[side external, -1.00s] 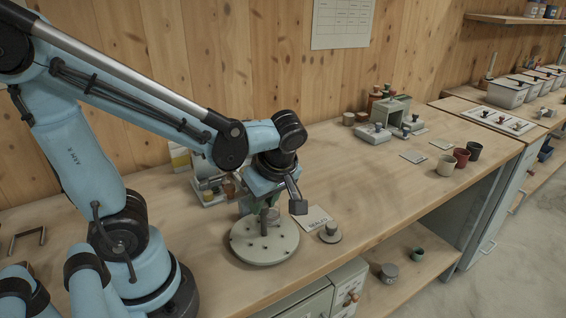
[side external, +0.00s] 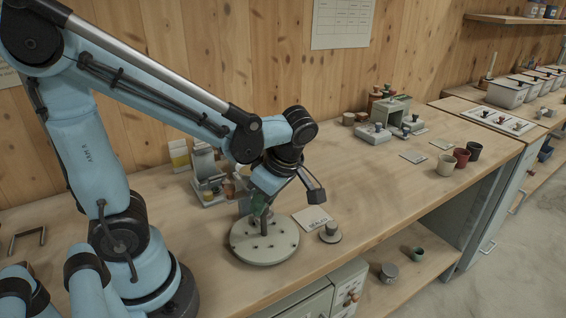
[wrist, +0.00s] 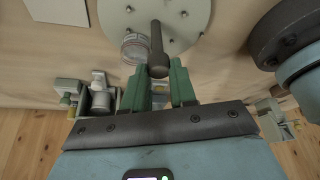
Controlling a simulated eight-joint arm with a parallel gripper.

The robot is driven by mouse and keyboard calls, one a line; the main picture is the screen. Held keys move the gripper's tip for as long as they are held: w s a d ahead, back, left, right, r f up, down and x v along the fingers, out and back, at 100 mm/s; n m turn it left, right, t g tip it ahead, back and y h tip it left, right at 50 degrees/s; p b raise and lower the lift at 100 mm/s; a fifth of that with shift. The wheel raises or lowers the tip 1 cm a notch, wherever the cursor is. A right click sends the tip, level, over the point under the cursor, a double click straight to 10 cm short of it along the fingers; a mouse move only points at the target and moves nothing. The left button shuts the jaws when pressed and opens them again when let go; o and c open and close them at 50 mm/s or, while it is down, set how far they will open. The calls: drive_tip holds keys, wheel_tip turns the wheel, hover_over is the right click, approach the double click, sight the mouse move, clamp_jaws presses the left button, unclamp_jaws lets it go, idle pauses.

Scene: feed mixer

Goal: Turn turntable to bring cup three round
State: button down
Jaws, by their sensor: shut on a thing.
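The turntable (side external: 282,243) is a pale round disc with small dark studs, lying on the bench below my gripper. It also shows at the top of the wrist view (wrist: 190,20). A dark upright post (wrist: 156,40) stands on it. My gripper (wrist: 158,70) has green fingers on either side of the post's end and is shut on the post. In the side view my gripper (side external: 257,210) is low over the disc, tilted, and partly hides the post. A small clear round cup-like item (wrist: 135,47) sits beside the post; I cannot read any number on it.
A printed card (side external: 313,219) and a small knobbed grey piece (side external: 330,232) lie right of the disc. A stand with small jars (side external: 210,185) is close behind my gripper. Cups (side external: 461,158) stand farther right. The bench's middle is clear.

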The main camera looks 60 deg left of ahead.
drive_tip(key=shift+n+g, duration=0.3)
drive_tip(key=shift+n, duration=0.3)
drive_tip(key=shift+n+h, duration=0.4)
drive_tip(key=shift+n, duration=0.2)
drive_tip(key=c, duration=0.9)
unclamp_jaws()
drive_tip(key=m+t, duration=0.1)
drive_tip(key=m, duration=0.2)
drive_tip(key=m+t+y, duration=0.1)
drive_tip(key=m, duration=0.2)
drive_tip(key=shift+s, duration=0.1)
drive_tip(key=w+d+r+n, duration=0.1)
drive_tip(key=d+r, duration=0.3)
drive_tip(key=r, duration=0.7)
drive_tip(key=shift+w+d+n+g, duration=0.15)
drive_tip(key=shift+d+n+g, duration=0.05)
drive_tip(key=shift+n+g, duration=0.1)
